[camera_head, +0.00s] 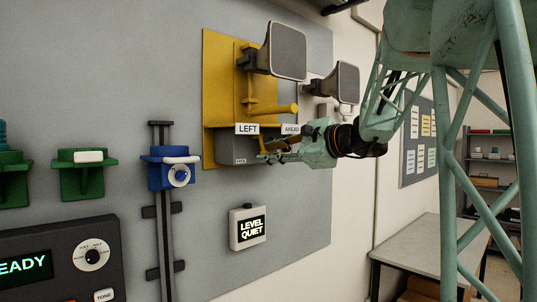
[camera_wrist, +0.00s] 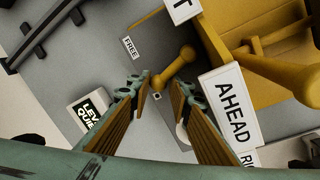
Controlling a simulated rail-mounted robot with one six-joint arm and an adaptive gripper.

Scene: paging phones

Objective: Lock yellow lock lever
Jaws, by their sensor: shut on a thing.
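The yellow lock lever (camera_wrist: 173,67) shows in the wrist view as a short bar with rounded ends, on a grey box (camera_head: 235,149) under the yellow paging unit (camera_head: 222,85). A small FREE label (camera_wrist: 128,48) is on the box, to the left of the lever. My gripper (camera_wrist: 160,86) is shut on the lever's near end, with one finger on each side. In the head view my gripper (camera_head: 265,157) is at the box's right front, and its fingers and arm hide much of the lever.
Above my gripper are LEFT (camera_head: 247,129) and AHEAD (camera_head: 291,129) plates, a thick yellow handle (camera_head: 280,109) and two horn speakers (camera_head: 287,50). A LEVEL QUIET display (camera_head: 249,229) is below. A blue slider (camera_head: 170,170) is to the left.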

